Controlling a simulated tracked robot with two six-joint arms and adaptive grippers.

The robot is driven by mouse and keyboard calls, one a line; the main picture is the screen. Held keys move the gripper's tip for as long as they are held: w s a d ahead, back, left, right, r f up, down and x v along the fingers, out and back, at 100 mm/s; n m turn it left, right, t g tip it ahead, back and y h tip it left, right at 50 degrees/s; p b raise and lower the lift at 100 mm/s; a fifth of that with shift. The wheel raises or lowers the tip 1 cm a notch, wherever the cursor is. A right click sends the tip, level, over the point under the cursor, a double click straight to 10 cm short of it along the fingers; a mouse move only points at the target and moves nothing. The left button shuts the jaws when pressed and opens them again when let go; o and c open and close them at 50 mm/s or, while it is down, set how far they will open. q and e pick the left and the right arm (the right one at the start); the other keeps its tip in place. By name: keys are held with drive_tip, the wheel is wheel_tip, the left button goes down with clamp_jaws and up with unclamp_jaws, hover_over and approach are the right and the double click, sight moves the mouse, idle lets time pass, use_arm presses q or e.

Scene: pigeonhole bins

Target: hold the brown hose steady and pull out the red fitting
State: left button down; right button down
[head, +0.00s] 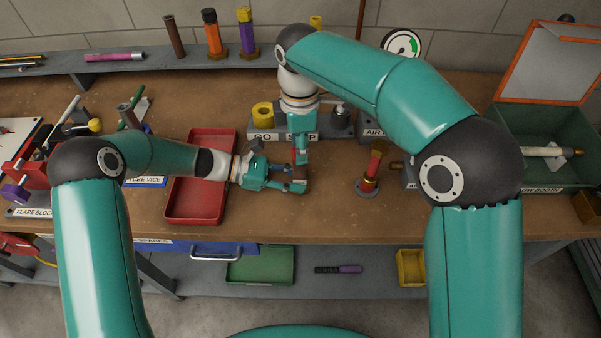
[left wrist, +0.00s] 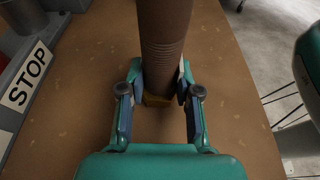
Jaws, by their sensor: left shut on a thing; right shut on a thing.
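The brown hose (left wrist: 165,40) stands between the fingers of my left gripper (left wrist: 160,97), with a yellowish collar (left wrist: 155,101) at its foot. In the head view my left gripper (head: 297,187) reaches in from the left and is shut on the hose low down. The red fitting (head: 301,156) shows as a small reddish patch above it, largely covered by my right gripper (head: 301,150). My right gripper comes down from above and is shut on the fitting. Whether fitting and hose still touch is hidden by the fingers.
A red tray (head: 178,212) lies just left. The GO/STOP block (head: 282,137) with a yellow cylinder is behind. A dark red upright piece (head: 371,170) on a round foot stands to the right. A green booth (head: 545,170) is far right. The bench front is clear.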

use_arm(q)
drive_tip(key=shift+s+f, duration=0.15)
drive_tip(key=shift+f, duration=0.25)
use_arm(e)
drive_tip(key=shift+r, duration=0.25)
drive_tip(key=shift+r, duration=0.3)
drive_tip(key=shift+r, duration=0.1)
drive_tip(key=shift+r, duration=2.35)
use_arm(q)
drive_tip(key=c, duration=0.7)
unclamp_jaws()
drive_tip(key=shift+r, duration=0.1)
use_arm(e)
drive_tip(key=shift+d, duration=0.1)
